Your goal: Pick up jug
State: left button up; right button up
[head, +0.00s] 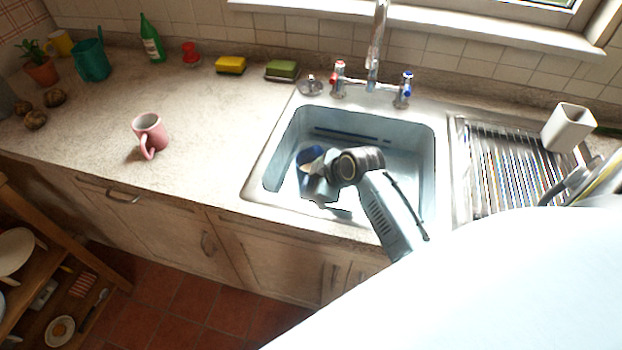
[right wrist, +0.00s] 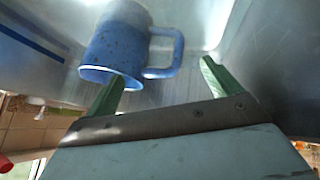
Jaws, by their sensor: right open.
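A blue jug (right wrist: 122,42) with a loop handle lies in the sink (head: 425,160); its pale rim faces the gripper side in the right wrist view. In the head view only part of the blue jug (head: 309,155) shows, partly hidden behind my right gripper (head: 318,187). In the right wrist view the green fingers of my right gripper (right wrist: 162,70) are apart. The handle appears between the fingertips, and the left finger overlaps the jug's rim. I cannot tell whether they touch. My left gripper is not in view.
The sink walls surround my right gripper closely. The tap (head: 376,45) stands behind the sink. A drying rack (head: 510,165) with a pale cup (head: 568,128) is on the right. A pink mug (head: 149,132) and a teal watering can (head: 92,62) stand on the left worktop.

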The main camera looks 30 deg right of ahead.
aim_at(310, 179)
jog(key=b+x, duration=0.1)
jog(key=x, duration=0.5)
jog(key=shift+w+f, duration=0.15)
jog(key=c, duration=1.5)
jog(key=shift+w, duration=0.1)
jog(key=shift+c, duration=1)
grip_shut()
jog(key=shift+r, duration=0.25)
